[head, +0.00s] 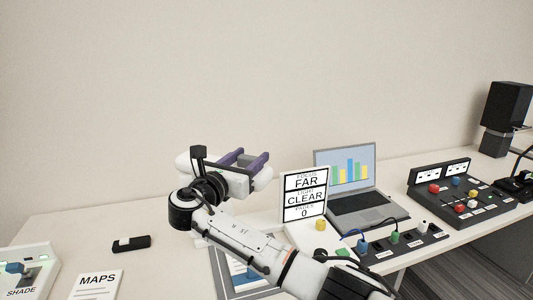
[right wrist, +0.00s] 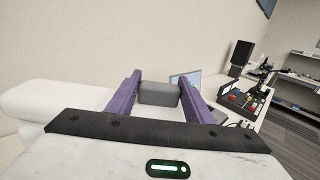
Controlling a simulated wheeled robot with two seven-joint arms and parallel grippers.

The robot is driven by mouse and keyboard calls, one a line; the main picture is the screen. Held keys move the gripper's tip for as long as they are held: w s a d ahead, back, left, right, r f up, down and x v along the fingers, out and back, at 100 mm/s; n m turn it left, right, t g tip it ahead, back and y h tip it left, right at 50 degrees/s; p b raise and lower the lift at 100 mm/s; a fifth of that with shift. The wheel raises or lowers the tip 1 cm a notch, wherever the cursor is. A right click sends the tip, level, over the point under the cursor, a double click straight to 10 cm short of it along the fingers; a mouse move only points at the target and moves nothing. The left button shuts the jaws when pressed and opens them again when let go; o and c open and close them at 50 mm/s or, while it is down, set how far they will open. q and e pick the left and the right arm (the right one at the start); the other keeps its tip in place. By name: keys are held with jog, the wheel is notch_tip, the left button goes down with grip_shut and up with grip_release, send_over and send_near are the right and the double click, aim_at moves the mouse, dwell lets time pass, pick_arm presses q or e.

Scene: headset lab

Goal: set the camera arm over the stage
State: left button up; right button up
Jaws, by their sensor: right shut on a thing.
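My right gripper (head: 256,159), with purple fingers, is raised above the back of the desk. It is shut on a grey block (right wrist: 158,93), which looks like part of the camera arm. A white rounded bar (right wrist: 50,100) runs beside the gripper in the right wrist view; it may be the camera arm, but its joint with the block is hidden. A grey-bordered mat (head: 220,273) with a printed sheet, probably the stage, lies on the desk below, partly covered by my right arm. My left gripper is out of view.
A sign reading FAR, CLEAR, 0 (head: 304,196) stands right of my arm, near a yellow button (head: 320,225). A laptop (head: 346,168), button panels (head: 466,203) and a speaker (head: 505,113) are further right. A black clip-like object (head: 131,244) and a MAPS card (head: 97,285) lie left.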

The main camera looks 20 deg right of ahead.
jog(key=shift+s+a, duration=0.2)
jog(key=shift+a, duration=0.05)
jog(key=shift+s+a+m+g+h, duration=0.2)
jog(key=shift+s+m+g+h, duration=0.1)
jog(key=shift+m+g+h, duration=0.1)
jog(key=o, duration=1.5)
jog(key=v, duration=1)
jog(key=shift+b, duration=0.45)
jog(key=shift+a, duration=0.1)
